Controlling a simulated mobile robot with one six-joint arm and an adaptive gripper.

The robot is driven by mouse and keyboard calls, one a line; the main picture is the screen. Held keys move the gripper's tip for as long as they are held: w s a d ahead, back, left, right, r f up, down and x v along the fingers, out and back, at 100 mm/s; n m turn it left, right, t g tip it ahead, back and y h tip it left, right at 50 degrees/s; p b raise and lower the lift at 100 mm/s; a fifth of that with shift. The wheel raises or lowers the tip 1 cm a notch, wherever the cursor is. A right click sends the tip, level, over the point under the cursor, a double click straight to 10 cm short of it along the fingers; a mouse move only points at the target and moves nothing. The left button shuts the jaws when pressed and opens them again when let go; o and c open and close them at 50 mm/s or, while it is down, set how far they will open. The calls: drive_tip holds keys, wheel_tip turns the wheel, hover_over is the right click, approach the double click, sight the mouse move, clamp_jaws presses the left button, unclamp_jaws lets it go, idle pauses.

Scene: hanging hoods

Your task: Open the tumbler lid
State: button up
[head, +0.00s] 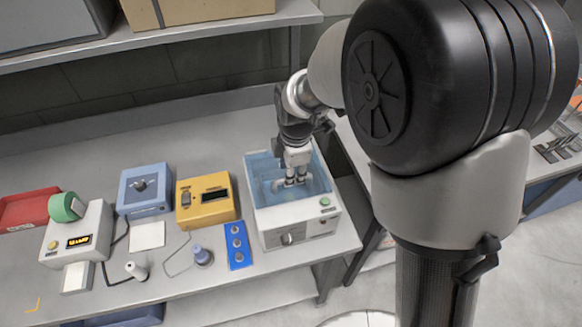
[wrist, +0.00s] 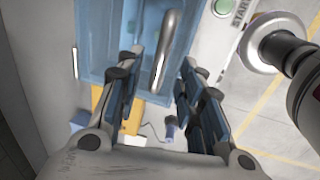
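The tumbler (head: 290,228) is a white box machine at the right end of the bench, with a front knob and a green button. Its see-through blue lid (head: 262,166) looks shut; it also fills the upper middle of the wrist view (wrist: 105,40). A grey metal bar handle (wrist: 168,45) stands on the lid. My gripper (head: 291,182) is over the lid. In the wrist view my gripper (wrist: 160,65) is open, with the handle showing between its two fingers. I cannot tell whether either finger touches the handle.
Left of the tumbler are a yellow device (head: 203,219), a blue device (head: 145,208), a blue strip with knobs (head: 238,245) and a white device (head: 75,258) with a green roll (head: 66,207). A shelf (head: 150,36) hangs above the bench. The back bench is mostly clear.

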drive_tip(key=shift+w+a+f, duration=0.1)
drive_tip(key=shift+w+f, duration=0.05)
drive_tip(key=shift+f, duration=0.6)
drive_tip(key=shift+w+f, duration=0.15)
drive_tip(key=shift+f, duration=0.6)
clamp_jaws()
